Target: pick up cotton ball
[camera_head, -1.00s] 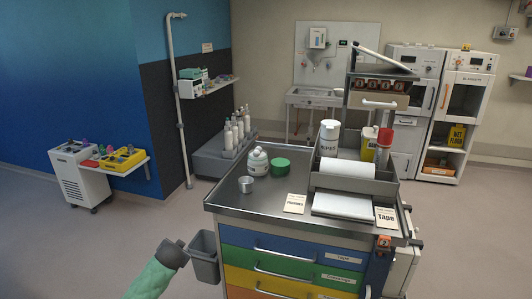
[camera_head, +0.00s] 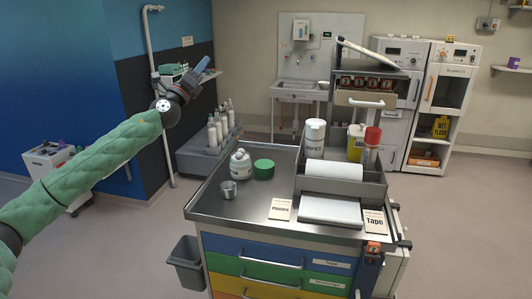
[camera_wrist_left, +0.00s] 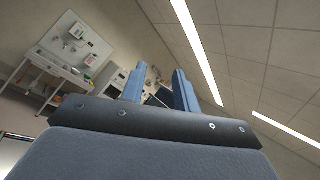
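I cannot make out a cotton ball in either view. A small metal cup (camera_head: 229,190) stands on the cart top (camera_head: 245,206); its contents are too small to tell. Behind it are a white rounded bottle (camera_head: 240,165) and a round green tub or lid (camera_head: 264,169). My left gripper (camera_head: 205,68) is raised to the left of the cart, well above and apart from these things. In the left wrist view its two blue fingers (camera_wrist_left: 160,88) are spread with nothing between them. My right gripper is in neither view.
On the cart, a tray (camera_head: 345,188) holds a paper roll (camera_head: 334,170), a white canister (camera_head: 315,138) and a red-capped container (camera_head: 371,145). A grey bin (camera_head: 187,263) hangs at the left.

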